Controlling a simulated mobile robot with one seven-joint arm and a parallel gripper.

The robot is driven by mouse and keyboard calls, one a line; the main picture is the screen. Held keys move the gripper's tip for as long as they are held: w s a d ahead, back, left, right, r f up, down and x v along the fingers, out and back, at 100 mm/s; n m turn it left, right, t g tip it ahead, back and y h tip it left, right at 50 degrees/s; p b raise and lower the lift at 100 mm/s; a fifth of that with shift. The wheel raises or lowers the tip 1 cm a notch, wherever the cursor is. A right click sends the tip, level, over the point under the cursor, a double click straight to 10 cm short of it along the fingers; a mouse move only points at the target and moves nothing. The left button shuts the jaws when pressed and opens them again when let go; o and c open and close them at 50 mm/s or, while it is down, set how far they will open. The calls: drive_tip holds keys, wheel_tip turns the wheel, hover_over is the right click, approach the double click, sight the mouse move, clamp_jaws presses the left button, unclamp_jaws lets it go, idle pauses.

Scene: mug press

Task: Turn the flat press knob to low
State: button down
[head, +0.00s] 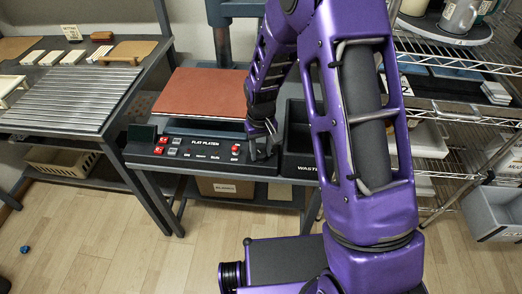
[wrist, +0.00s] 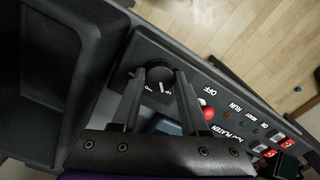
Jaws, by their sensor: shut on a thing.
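The flat press has a red-brown platen (head: 203,92) and a black control panel (head: 180,160) marked FLAT PLATEN. In the wrist view, the round black knob (wrist: 161,82) sits on the panel (wrist: 240,115), with a white pointer line and small white lettering around it. My gripper (wrist: 160,72) has its two fingers on either side of the knob, shut on it. In the head view, my gripper (head: 262,148) is at the right end of the panel, and the knob is hidden or too small to make out there. The pointer's setting is not readable.
A red button (wrist: 207,112) sits right beside the knob, near the OFF and RUN lettering. A black waste bin (head: 300,160) adjoins the panel on the right. Wire shelves (head: 455,110) stand farther right. The wooden floor (head: 120,240) in front is mostly clear.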

sight(261, 153)
drive_tip(key=shift+n, duration=0.7)
drive_tip(key=shift+c, duration=2.1)
unclamp_jaws()
drive_tip(key=shift+r, duration=0.1)
wheel_tip(261, 153, up, 17)
drive_tip(key=p, duration=0.3)
drive_tip(key=shift+r, duration=0.15)
